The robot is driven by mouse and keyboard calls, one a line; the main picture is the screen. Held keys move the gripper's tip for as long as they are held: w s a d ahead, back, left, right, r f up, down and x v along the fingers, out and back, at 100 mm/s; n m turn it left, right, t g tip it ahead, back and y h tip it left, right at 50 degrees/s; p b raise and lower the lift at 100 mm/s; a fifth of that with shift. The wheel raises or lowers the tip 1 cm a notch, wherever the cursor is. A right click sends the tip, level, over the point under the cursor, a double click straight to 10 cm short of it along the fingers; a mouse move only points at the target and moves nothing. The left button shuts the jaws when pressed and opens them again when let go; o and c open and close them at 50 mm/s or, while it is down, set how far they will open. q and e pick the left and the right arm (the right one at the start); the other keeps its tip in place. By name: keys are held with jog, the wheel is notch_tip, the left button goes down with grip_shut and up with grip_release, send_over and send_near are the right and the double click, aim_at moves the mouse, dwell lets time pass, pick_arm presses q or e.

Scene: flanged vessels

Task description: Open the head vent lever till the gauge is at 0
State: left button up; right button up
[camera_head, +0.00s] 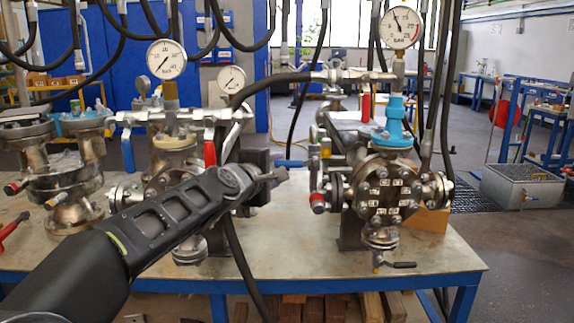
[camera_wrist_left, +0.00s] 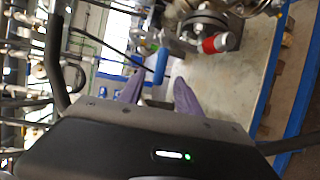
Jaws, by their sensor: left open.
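The vessel on the right (camera_head: 389,187) has a bolted round flange and a blue neck (camera_head: 395,122) on top. Above it stands a white dial gauge (camera_head: 401,27); its needle points up and slightly left, off the low end of the scale. A red lever (camera_head: 366,106) hangs under the head piping, and a blue lever (camera_head: 290,163) sticks out left at mid height. I cannot tell which is the head vent lever. My left gripper (camera_head: 280,174) is just below the blue lever's left end. In the wrist view its fingers (camera_wrist_left: 158,95) are apart and empty, with the blue lever (camera_wrist_left: 161,65) just beyond them.
Another flanged vessel (camera_head: 172,160) with its own gauge (camera_head: 166,59), a blue lever (camera_head: 128,154) and a red lever (camera_head: 210,153) stands left. A red cap (camera_head: 317,202) protrudes near my gripper. Black hoses hang around. The bench's (camera_head: 440,250) front right is clear.

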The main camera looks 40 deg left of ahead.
aim_at(286, 165)
pick_arm(q)
jog(key=x, duration=0.7)
jog(key=shift+w+a+f, duration=0.1)
jog(key=shift+w+f, duration=0.05)
jog(key=shift+w, duration=0.05)
jog(key=shift+c, duration=0.6)
grip_shut()
dwell(0.6)
